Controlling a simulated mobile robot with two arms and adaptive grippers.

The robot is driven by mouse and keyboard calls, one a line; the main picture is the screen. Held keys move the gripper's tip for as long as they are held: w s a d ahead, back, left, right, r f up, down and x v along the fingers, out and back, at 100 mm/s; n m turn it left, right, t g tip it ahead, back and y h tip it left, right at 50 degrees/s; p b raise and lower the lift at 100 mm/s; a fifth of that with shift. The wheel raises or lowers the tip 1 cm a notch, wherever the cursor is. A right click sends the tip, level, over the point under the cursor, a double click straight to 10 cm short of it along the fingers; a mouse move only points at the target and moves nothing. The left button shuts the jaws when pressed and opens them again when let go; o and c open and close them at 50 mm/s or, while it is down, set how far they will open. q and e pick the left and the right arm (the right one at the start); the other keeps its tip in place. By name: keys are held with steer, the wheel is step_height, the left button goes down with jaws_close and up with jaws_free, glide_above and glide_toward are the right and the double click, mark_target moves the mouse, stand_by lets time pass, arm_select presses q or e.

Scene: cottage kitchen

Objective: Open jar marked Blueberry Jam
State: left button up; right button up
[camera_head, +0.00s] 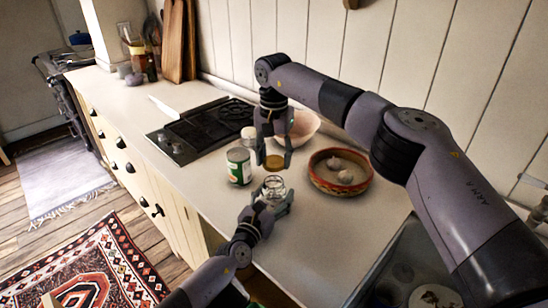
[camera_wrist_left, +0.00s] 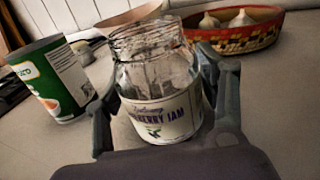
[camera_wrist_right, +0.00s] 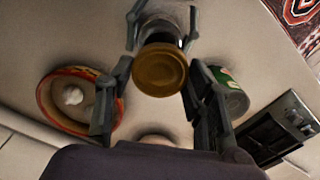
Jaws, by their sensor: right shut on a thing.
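The glass jar (camera_head: 274,184) stands upright on the counter, its mouth open and uncovered. My right gripper (camera_head: 275,155) is shut on the lid, pointing down. In the right wrist view the lid (camera_wrist_right: 160,70) sits between the fingertips and covers part of the jar below.
A green-labelled can (camera_head: 238,166) stands close left of the jar. A patterned basket (camera_head: 341,181) with garlic is close on the right. A pale bowl (camera_head: 298,130) and white-topped container (camera_head: 248,136) are behind. A black hob (camera_head: 205,125) lies further left.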

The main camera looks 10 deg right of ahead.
arm_select(q)
steer(key=shift+o, duration=1.4)
